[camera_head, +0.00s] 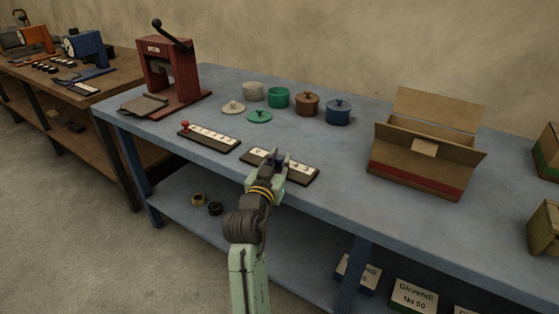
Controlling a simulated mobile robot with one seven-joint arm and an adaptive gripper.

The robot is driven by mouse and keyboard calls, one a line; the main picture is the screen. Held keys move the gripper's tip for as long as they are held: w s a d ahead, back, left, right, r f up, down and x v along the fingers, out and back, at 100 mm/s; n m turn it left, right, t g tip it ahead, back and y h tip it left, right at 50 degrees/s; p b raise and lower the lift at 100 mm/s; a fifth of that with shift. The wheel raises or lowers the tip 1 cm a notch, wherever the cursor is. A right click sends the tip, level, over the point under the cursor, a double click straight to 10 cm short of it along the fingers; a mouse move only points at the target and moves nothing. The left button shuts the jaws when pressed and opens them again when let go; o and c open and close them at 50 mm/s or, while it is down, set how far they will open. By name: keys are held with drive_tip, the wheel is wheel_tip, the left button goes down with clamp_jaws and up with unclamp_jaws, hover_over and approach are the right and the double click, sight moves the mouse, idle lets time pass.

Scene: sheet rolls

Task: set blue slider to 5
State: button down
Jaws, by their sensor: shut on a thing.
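A dark slider board (310,178) with a pale numbered scale lies near the front edge of the blue table. My gripper (278,162) is over the middle of this board, shut on the small blue slider, which is mostly hidden between the fingers. Pale scale marks show on both sides of my gripper, but the digits are too small to read surely. The exact mark at the slider is hidden by my fingers. A second board (210,139) to the left has a red slider knob (185,125) at its left end.
Behind the boards stand lidded pots, brown (307,104) and blue (338,113), and an open green pot (278,97). A green lid (259,116) lies close behind. An open cardboard box (420,168) stands right, a red press (170,75) left. The table between board and box is clear.

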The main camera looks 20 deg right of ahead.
sight(301, 179)
drive_tip(key=s+d, duration=0.2)
drive_tip(key=s+d+p, duration=0.1)
drive_tip(key=s+d, duration=0.1)
drive_tip(key=s, duration=0.1)
drive_tip(key=shift+s, duration=0.1)
drive_tip(key=shift+s+d+f, duration=0.1)
drive_tip(key=shift+d, duration=0.05)
drive_tip(key=c, duration=1.5)
unclamp_jaws()
drive_tip(key=shift+s, duration=0.1)
drive_tip(key=shift+o, duration=0.4)
drive_tip(key=shift+s+a, duration=0.15)
drive_tip(key=shift+a, duration=0.1)
drive_tip(key=v, duration=0.7)
